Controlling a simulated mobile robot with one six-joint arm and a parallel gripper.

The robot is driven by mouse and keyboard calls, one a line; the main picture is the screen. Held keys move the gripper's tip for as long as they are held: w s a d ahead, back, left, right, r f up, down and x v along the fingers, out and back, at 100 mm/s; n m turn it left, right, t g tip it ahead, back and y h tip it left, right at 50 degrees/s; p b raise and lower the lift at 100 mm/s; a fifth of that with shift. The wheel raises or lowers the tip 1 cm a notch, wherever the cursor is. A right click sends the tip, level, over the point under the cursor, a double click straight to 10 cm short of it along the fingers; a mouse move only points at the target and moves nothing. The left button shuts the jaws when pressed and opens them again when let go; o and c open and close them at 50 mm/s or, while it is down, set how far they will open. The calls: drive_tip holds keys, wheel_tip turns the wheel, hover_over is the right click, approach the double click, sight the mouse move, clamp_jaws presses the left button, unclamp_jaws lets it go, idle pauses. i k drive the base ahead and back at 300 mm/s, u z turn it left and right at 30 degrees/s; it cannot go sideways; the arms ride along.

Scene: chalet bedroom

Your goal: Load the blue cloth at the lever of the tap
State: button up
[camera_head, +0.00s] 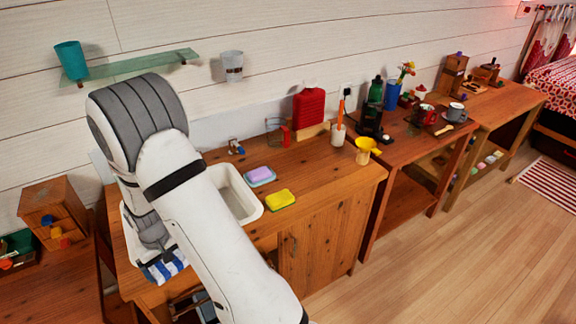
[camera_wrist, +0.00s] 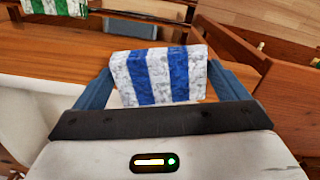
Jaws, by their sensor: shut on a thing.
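The blue cloth, with blue and white stripes, is between the fingers of my gripper (camera_wrist: 160,85) in the wrist view (camera_wrist: 167,76). My gripper is shut on it, one finger at each side. In the head view a part of the cloth (camera_head: 166,268) shows below my wrist, at the front left of the sink counter; my arm hides most of the gripper there. A small metallic fitting that looks like the tap (camera_head: 236,147) stands behind the sink (camera_head: 236,194). It is too small to tell its lever clearly. The cloth is apart from it.
A purple sponge (camera_head: 260,175) and a yellow sponge (camera_head: 280,200) lie right of the sink. A red jug (camera_head: 279,132) stands behind them. A glass shelf (camera_head: 140,66) is on the wall above. A green striped cloth (camera_wrist: 55,7) hangs in the wrist view.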

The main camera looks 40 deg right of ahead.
sight(232, 139)
drive_tip(key=z, duration=0.15)
drive_tip(key=i, duration=0.15)
drive_tip(key=u, duration=2.2)
drive_tip(key=k, duration=1.65)
drive_tip(key=u, duration=0.2)
drive_tip(key=i, duration=0.1)
drive_tip(key=z, duration=2.8)
drive_tip(key=i, duration=0.75)
drive_tip(key=u, duration=0.2)
